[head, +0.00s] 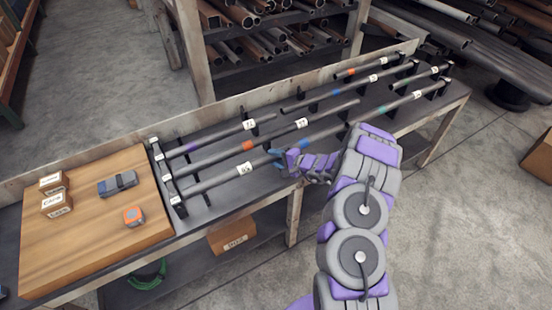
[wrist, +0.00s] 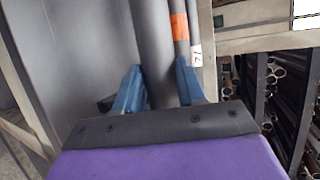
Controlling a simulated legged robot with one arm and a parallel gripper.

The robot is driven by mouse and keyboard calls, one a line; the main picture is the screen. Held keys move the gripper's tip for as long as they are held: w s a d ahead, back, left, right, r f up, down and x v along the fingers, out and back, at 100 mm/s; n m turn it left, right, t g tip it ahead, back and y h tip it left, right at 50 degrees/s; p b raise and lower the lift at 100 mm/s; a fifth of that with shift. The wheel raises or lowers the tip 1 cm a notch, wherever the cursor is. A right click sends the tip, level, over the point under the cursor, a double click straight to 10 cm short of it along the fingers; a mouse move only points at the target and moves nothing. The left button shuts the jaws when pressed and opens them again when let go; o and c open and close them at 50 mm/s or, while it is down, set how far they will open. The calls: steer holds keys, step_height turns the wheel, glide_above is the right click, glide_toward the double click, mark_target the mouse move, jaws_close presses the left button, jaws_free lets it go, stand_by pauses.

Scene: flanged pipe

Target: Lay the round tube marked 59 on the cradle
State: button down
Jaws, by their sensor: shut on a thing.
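The front tube (head: 218,179) of the left group is dark grey and round, with a white label that looks like 59 but is small. It has a blue band near its right part. My gripper (head: 279,158) is on this tube, right of the label. In the wrist view the two blue fingers of my gripper (wrist: 158,82) are shut on either side of the dark tube (wrist: 153,35). The tube's left end lies at the left rack (head: 166,178); I cannot tell if it is lifted. I cannot tell for sure which support is the cradle.
Beside it lie an orange-banded tube (head: 215,155) and a purple-banded tube (head: 215,137). More banded tubes (head: 405,101) rest on black supports at the bench's right. A wooden board (head: 85,235) with small boxes and a tape measure (head: 134,216) lies left. Shelves of pipes stand behind.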

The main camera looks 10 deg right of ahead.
steer(key=shift+a, duration=0.1)
steer(key=shift+f+b, duration=0.25)
steer(key=shift+b, duration=0.1)
steer(key=c, duration=0.6)
jaws_free()
steer(key=p+v, duration=0.3)
steer(key=v, duration=1.4)
